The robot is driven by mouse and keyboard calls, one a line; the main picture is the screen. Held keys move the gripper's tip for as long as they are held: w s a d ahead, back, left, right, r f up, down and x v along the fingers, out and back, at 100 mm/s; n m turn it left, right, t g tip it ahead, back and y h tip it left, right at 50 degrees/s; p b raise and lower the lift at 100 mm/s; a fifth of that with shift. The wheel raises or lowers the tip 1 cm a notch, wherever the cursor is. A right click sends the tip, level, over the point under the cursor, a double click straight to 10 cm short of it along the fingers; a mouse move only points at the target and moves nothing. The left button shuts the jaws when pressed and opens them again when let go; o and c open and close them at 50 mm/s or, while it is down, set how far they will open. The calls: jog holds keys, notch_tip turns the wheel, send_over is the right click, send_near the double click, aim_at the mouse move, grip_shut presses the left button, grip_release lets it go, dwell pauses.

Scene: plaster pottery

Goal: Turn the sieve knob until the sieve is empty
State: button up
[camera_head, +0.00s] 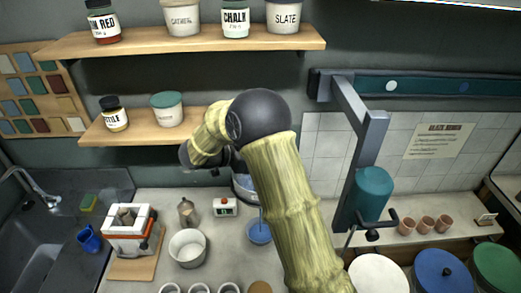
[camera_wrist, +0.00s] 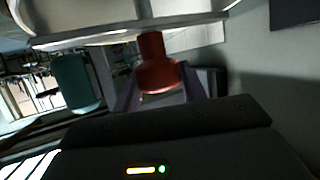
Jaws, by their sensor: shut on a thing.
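The sieve (camera_head: 243,187) is a pale round vessel at the back of the counter, mostly hidden behind my arm. A thin blue stream runs below it to a blue bowl (camera_head: 259,233) on the counter. In the wrist view the sieve's pale underside and rim (camera_wrist: 95,38) cross the top. A red knob (camera_wrist: 157,72) hangs below the rim. My gripper (camera_wrist: 168,88) is shut on the knob, with one dark finger at each side of it. In the head view my gripper is hidden behind my arm. The sieve's contents cannot be seen.
A white box with a red light (camera_head: 224,207), a metal pot (camera_head: 187,212) and a white bowl (camera_head: 187,248) stand left of the blue bowl. A teal cylinder on a grey stand (camera_head: 372,188) is at the right. Shelves with jars (camera_head: 170,140) hang above left.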

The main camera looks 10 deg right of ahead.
jog(key=m+g+p, duration=0.1)
jog(key=m+g, duration=0.2)
jog(key=g, duration=0.1)
jog(key=shift+f+m, duration=0.1)
jog(key=shift+m, duration=0.3)
jog(key=shift+m+g+y, duration=0.7)
jog(key=shift+m+g, duration=1.2)
jog(key=shift+g, duration=0.4)
jog(key=o, duration=1)
jog(key=shift+c, duration=0.2)
notch_tip(320, 180, up, 10)
jog(key=shift+f+b, duration=0.15)
jog(key=shift+b, duration=0.35)
